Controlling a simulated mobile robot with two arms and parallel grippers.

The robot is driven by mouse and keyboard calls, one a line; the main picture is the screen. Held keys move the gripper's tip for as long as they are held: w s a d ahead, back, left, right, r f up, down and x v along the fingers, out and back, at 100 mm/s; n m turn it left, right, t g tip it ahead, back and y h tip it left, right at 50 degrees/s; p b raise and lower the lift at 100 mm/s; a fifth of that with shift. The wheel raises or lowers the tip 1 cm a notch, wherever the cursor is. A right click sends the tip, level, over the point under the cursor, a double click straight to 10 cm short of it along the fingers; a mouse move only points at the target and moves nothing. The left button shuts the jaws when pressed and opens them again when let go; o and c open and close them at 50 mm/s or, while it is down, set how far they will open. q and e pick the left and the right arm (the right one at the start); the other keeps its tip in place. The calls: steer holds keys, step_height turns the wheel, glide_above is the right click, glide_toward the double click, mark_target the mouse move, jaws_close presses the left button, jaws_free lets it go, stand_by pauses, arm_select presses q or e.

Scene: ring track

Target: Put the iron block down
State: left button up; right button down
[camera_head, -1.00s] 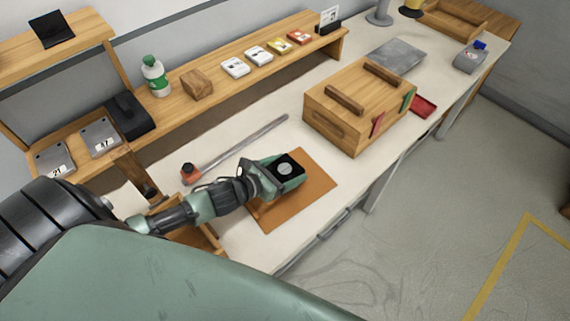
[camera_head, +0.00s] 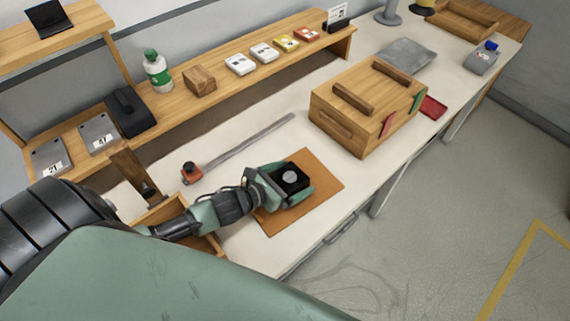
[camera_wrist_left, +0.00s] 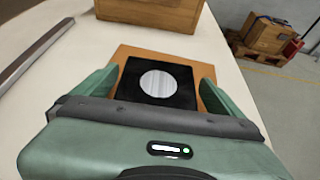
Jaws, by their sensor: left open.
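The iron block (camera_head: 291,178) is black and square, with a round silver disc on top. It appears to rest on the flat brown mat (camera_head: 322,181) on the white worktop. In the left wrist view the block (camera_wrist_left: 158,96) lies between the two green fingers, with a strip of mat (camera_wrist_left: 132,52) showing beyond it. My left gripper (camera_head: 289,180) is open around the block, one finger on each side, with gaps between fingers and block. The block's lower sides are partly hidden by the fingers. My right gripper is in neither view.
A wooden box (camera_head: 365,107) with two handles stands beyond the mat. A long grey bar (camera_head: 250,139) with a red-orange end piece lies behind the gripper. A wooden shelf (camera_head: 225,92) runs along the back.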

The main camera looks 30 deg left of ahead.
arm_select(q)
steer(key=b+v, duration=0.1)
steer(key=v, duration=0.9)
steer(key=shift+s, duration=0.25)
steer(key=shift+s+a+r, duration=0.3)
steer(key=shift+s+r, duration=0.1)
steer(key=shift+s, duration=0.2)
